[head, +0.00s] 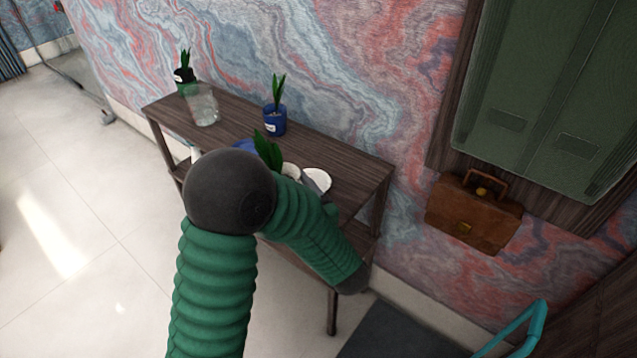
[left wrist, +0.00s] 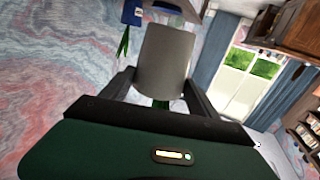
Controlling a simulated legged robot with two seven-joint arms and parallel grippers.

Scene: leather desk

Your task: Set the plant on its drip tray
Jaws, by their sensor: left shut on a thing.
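In the left wrist view, my left gripper (left wrist: 158,77) is shut on a plain grey-white pot (left wrist: 166,55), one finger on each side. A bit of green shows at the pot's end nearest the gripper body; this view is turned over. In the head view, my green arm hides the gripper. Green leaves (head: 268,150) and a pale rounded shape (head: 291,170) show just beyond my arm, apparently the held plant. A round white dish (head: 318,180), likely the drip tray, shows to their right on the desk. I cannot tell whether pot and dish touch. My right gripper is not in view.
The dark wooden desk (head: 345,165) stands along the marbled wall. A blue-potted plant (head: 275,122), a clear glass (head: 203,106) and another potted plant (head: 184,80) stand on it. A blue object is partly hidden behind my arm. A brown briefcase (head: 475,215) is at the right.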

